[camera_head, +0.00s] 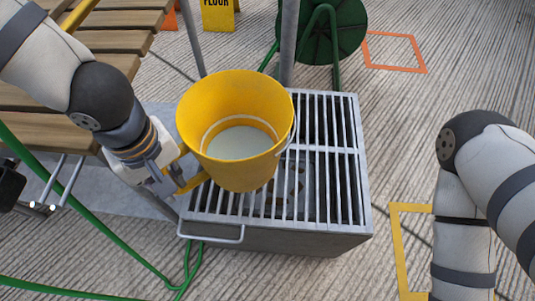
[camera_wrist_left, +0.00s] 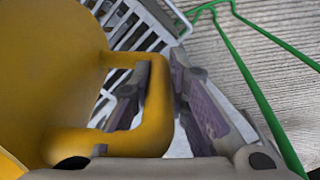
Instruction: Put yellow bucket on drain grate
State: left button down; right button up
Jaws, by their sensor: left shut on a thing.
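The yellow bucket (camera_head: 233,125) is over the left part of the drain grate in the head view, its open top toward me and whitish liquid or a pale bottom inside. It leans slightly. I cannot tell whether its base touches the bars. The drain grate (camera_head: 320,160) is a grey barred top on a low metal box. My left gripper (camera_head: 178,177) comes in from the left and is shut on the bucket's side handle. In the left wrist view the yellow handle (camera_wrist_left: 157,125) is between the fingers (camera_wrist_left: 166,98), with grate bars behind. My right gripper is out of view.
A green hose (camera_head: 128,245) runs along the floor at the left, beside a wooden slatted bench (camera_head: 110,40). A green hose reel (camera_head: 322,30) and metal posts stand behind the grate. A yellow floor sign (camera_head: 218,14) is at the back. The grate's right side is bare.

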aim_at(206, 164)
pick_arm(q)
jog(key=w+d+f, duration=0.1)
jog(key=w, duration=0.1)
jog(key=w+d+f+b, duration=0.1)
jog(key=w+d, duration=0.1)
jog(key=w+d+f, duration=0.1)
jog(key=w, duration=0.1)
jog(key=shift+d+f, duration=0.15)
jog(key=shift+d, duration=0.15)
jog(key=w+d+f, duration=0.1)
jog(key=f, duration=0.1)
jog(key=w+d+f+b, duration=0.1)
jog(key=w+f, duration=0.1)
jog(key=w+d+f+b, duration=0.1)
jog(key=shift+w+d+f, duration=0.2)
jog(key=shift+d+f, duration=0.1)
jog(key=shift+f, duration=0.1)
notch_tip(206, 164, down, 4)
jog(key=shift+w+d+r+b, duration=0.15)
jog(key=shift+r+b, duration=0.1)
jog(key=shift+b, duration=0.35)
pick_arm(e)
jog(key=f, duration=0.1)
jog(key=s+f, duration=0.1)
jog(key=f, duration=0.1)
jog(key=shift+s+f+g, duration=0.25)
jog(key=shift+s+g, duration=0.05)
